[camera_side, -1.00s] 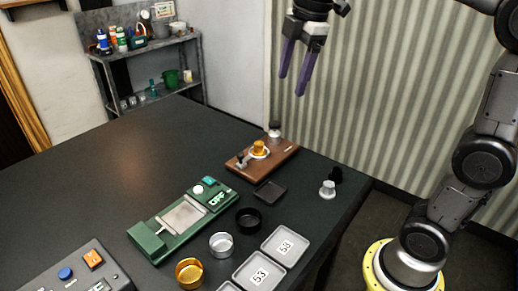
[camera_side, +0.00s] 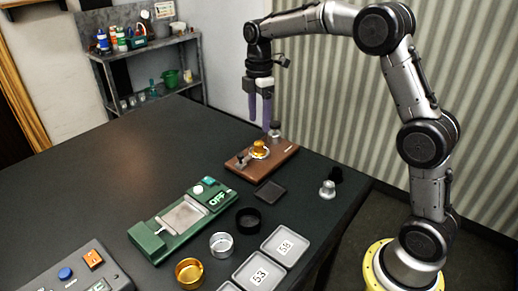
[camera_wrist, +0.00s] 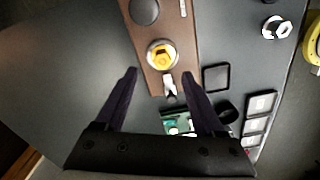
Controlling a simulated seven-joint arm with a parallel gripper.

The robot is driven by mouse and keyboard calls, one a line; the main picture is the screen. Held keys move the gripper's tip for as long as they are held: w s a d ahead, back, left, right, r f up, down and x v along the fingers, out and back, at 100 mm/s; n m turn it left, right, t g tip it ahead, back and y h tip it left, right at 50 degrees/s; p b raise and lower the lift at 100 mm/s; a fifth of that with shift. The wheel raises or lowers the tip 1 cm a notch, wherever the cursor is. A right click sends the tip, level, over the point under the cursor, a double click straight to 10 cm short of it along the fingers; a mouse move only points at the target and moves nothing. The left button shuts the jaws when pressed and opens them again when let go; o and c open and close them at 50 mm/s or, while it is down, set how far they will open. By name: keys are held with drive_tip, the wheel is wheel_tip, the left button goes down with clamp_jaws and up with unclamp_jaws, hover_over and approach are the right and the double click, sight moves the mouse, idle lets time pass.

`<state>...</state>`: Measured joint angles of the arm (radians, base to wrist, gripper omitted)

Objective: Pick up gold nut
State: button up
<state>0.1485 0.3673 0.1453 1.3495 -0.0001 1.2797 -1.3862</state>
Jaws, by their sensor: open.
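The gold nut (camera_side: 260,146) sits on a pale ring on the brown wooden board (camera_side: 285,158). In the wrist view the gold nut (camera_wrist: 161,54) is on the board (camera_wrist: 186,62), just beyond my fingertips and between their lines. My gripper (camera_side: 260,125) has purple fingers pointing down, above and around the far side of the board. In the wrist view my gripper (camera_wrist: 160,72) is open, with nothing between its fingers. How high the fingertips are above the nut is hard to tell.
A dark-topped knob (camera_side: 275,128) stands at the board's far end, close to my fingers. A small lever (camera_side: 241,161) is at its near end. A black square pad (camera_side: 270,191), a silver part (camera_side: 327,189) and a green scale (camera_side: 184,214) lie nearer. The table's left is clear.

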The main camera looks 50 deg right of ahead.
sight(259, 143)
drive_tip(key=shift+s+a+f, duration=0.1)
drive_tip(key=shift+f, duration=1.6)
drive_tip(key=shift+s+a+f, duration=0.1)
drive_tip(key=shift+f, duration=1.55)
drive_tip(key=shift+c, duration=0.3)
clamp_jaws()
